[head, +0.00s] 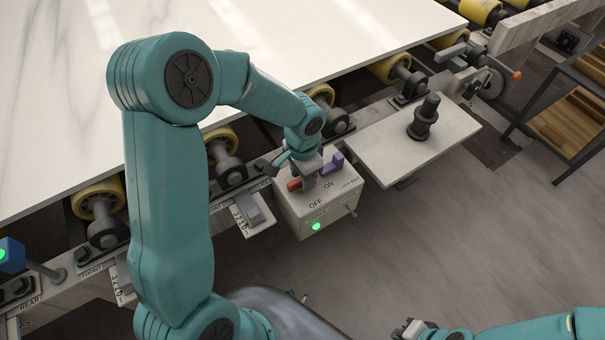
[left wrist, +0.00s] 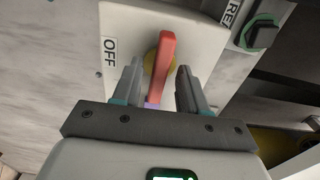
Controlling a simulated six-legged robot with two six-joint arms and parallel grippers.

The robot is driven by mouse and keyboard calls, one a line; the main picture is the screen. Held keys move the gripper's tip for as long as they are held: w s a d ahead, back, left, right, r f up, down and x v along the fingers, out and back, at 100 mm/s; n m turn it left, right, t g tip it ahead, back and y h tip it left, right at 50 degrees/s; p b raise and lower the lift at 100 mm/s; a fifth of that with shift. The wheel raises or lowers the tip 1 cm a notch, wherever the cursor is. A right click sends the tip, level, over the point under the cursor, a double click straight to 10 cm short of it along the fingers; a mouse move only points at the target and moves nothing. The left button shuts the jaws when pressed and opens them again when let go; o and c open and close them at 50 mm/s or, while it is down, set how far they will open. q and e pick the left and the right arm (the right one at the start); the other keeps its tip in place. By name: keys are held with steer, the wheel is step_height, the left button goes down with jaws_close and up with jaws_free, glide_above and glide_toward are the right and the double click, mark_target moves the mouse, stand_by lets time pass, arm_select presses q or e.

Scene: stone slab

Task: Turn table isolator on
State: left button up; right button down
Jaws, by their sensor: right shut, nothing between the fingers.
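The table isolator is a pale box (head: 318,207) on the table's front edge, marked OFF and ON, with a lit green lamp (head: 316,226) on its front. Its red handle (head: 294,185) is partly hidden by my left gripper (head: 304,172) in the head view. In the left wrist view the red handle (left wrist: 166,48) stands over a yellow disc, with the OFF label to its left. My left gripper's fingers straddle the handle, open, with gaps visible on both sides. A purple part (head: 333,164) sits beside the handle. My right gripper (head: 408,329) is shut at the bottom edge, away from the box.
A large white stone slab (head: 300,25) lies on yellow rollers behind the box. A pale side plate (head: 412,138) with a black knobbed post (head: 425,117) is to the right. A rack with wooden boards (head: 572,118) stands at the far right. The floor in front is clear.

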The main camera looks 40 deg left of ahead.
arm_select(q)
step_height(320, 180, up, 16)
steer(key=p, duration=0.2)
steer(key=shift+r, duration=0.15)
steer(key=shift+s, duration=0.1)
stand_by(0.5)
